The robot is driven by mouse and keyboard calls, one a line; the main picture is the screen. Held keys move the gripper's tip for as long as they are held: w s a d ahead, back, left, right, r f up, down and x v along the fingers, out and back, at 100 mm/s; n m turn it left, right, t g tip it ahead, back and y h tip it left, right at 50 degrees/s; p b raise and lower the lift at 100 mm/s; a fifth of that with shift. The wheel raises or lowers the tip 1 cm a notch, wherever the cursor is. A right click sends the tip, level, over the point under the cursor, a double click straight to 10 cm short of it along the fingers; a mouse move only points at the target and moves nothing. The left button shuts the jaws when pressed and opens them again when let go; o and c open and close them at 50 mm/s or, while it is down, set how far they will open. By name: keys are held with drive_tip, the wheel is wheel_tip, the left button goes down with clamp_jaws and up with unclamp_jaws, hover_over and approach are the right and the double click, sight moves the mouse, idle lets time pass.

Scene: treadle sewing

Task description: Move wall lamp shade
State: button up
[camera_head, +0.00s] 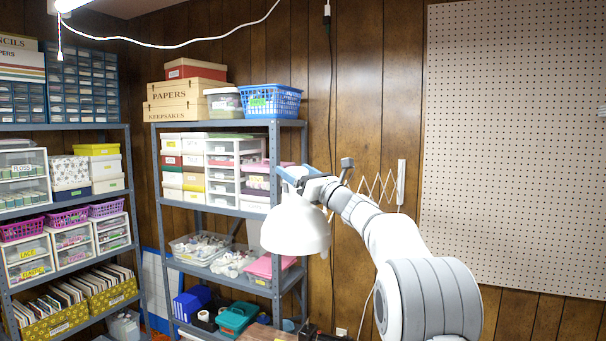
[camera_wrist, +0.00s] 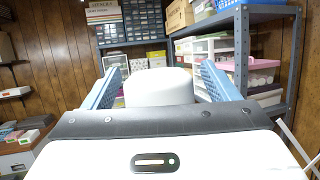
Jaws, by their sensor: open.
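The white wall lamp shade (camera_head: 297,228) hangs in the middle of the head view, in front of the shelves, with its wide rim facing down. An accordion wall bracket (camera_head: 376,187) shows to its right; my arm covers the space between them. My gripper (camera_head: 290,174) is at the top of the shade. In the wrist view the shade (camera_wrist: 160,88) lies between the two blue fingers of my gripper (camera_wrist: 161,76), which are open on either side of it. Whether either finger touches it, I cannot tell.
A grey metal shelf (camera_head: 226,123) with boxes and a blue basket (camera_head: 270,100) stands behind the shade. Another loaded shelf (camera_head: 65,127) is at the left. A pegboard (camera_head: 515,150) covers the right wall. A cable hangs down the wood-panelled wall.

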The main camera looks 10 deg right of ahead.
drive_tip(key=shift+s+d+f, duration=0.15)
drive_tip(key=shift+f, duration=0.05)
drive_tip(key=b+v, duration=0.2)
drive_tip(key=v, duration=0.5)
drive_tip(key=shift+s+d, duration=0.1)
